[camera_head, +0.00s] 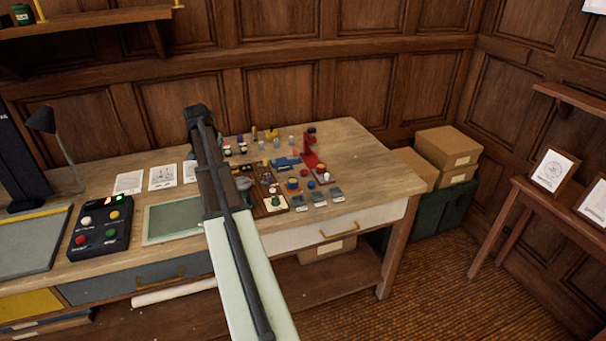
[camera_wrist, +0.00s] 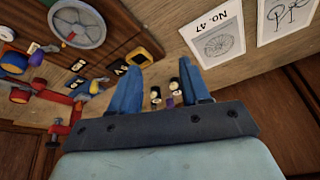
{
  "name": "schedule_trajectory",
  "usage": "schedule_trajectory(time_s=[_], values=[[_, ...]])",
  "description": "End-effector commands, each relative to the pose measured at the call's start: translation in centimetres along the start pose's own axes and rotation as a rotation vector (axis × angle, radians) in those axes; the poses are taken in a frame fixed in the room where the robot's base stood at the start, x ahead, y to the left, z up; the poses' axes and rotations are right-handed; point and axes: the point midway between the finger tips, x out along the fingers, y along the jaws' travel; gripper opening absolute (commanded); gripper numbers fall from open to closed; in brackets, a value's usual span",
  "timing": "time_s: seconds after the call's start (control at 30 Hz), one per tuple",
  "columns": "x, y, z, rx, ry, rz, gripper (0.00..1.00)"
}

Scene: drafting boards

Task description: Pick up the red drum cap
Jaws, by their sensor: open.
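My gripper (camera_wrist: 159,68) is open and empty in the wrist view, its two blue fingers spread over a bare strip of tabletop. In the head view my arm hides the fingers. In the wrist view, red and blue parts (camera_wrist: 20,95) lie at the left, well apart from the fingers.
Two small black-and-white figures (camera_wrist: 155,97) show between the fingers. A round grey dial (camera_wrist: 77,25) lies upper left in the wrist view. A button box (camera_head: 101,227) and a green-grey board (camera_head: 173,219) lie left of my arm.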

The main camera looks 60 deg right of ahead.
Motion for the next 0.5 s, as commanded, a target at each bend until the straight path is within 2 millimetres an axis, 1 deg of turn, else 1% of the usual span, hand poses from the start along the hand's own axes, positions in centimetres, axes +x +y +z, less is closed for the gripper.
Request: schedule_trajectory(time_s=[0.03, 0.07, 0.1, 0.17, 0.2, 0.27, 0.3, 0.37, 0.4, 0.5], values=[[0.0, 2.7, -1.1, 0.031, -0.005, 0.016, 0.47], [0.0, 4.2, -1.6, 0.047, -0.008, 0.025, 0.47], [0.0, 6.1, -2.2, 0.068, -0.011, 0.036, 0.47], [-0.1, 8.9, -3.1, 0.100, -0.017, 0.053, 0.47], [-0.2, 10.8, -3.6, 0.121, -0.021, 0.064, 0.47], [-0.4, 13.7, -4.3, 0.152, -0.027, 0.079, 0.47], [-0.5, 15.6, -4.7, 0.173, -0.031, 0.090, 0.47], [-0.7, 18.4, -5.2, 0.204, -0.038, 0.105, 0.47], [-0.9, 20.1, -5.5, 0.222, -0.041, 0.114, 0.47], [-1.2, 24.1, -5.9, 0.266, -0.051, 0.135, 0.47]])
